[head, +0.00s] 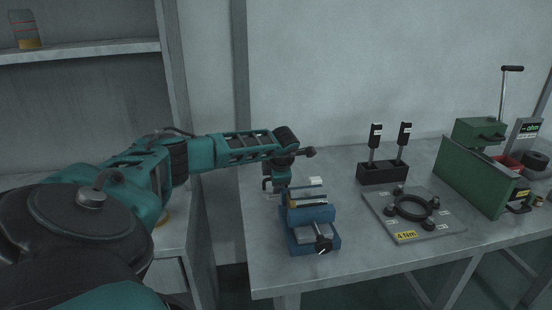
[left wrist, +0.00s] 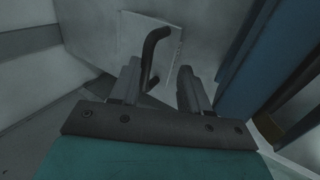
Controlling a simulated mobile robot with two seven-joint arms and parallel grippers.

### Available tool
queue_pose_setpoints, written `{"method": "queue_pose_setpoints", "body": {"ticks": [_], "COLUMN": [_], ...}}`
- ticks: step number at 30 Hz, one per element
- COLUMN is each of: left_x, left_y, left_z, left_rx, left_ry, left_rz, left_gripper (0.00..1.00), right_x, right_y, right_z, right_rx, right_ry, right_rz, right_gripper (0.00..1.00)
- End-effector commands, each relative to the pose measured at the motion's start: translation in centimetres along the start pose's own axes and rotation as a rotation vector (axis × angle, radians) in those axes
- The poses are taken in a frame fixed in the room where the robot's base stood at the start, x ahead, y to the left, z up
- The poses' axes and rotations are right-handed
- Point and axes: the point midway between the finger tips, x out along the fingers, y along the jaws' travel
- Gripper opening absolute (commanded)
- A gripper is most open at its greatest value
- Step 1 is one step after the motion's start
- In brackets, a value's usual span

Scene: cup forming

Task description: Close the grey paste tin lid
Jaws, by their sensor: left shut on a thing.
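In the head view my left gripper (head: 278,186) is at the table's left end, just behind the blue vise. In the left wrist view its two fingers (left wrist: 160,88) stand apart, with a black bent handle (left wrist: 153,55) between them. The handle is on a pale square plate (left wrist: 135,35), which looks like the tin's lid. My gripper is shut on this handle. A small pale block (head: 316,182) shows behind the vise; I cannot tell if it is part of the tin. The tin's body is not clearly seen. My right gripper is not in view.
The blue vise (head: 311,214) stands close by my left gripper and shows as blue bars in the left wrist view (left wrist: 243,55). A plate with a black ring (head: 412,207), a black two-handled holder (head: 383,171) and a green press (head: 467,175) stand to the right.

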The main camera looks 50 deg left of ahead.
Motion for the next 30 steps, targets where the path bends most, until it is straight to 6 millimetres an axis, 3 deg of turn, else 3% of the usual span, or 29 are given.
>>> {"method": "queue_pose_setpoints", "body": {"ticks": [1,11,30], "left_x": [0.3,-0.5,-11.9], "left_y": [-0.8,-0.6,-0.1], "left_z": [0.1,0.1,0.0], "left_rx": [0.007,0.006,0.001], "left_ry": [0.003,-0.001,-0.002], "left_rz": [-0.015,-0.012,-0.001], "left_gripper": [0.39,0.39,0.39], "right_x": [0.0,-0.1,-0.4], "right_y": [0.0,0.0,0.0], "right_z": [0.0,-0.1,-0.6], "right_rx": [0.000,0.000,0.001], "right_ry": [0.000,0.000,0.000], "right_rz": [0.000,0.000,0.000], "right_gripper": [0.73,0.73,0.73]}}
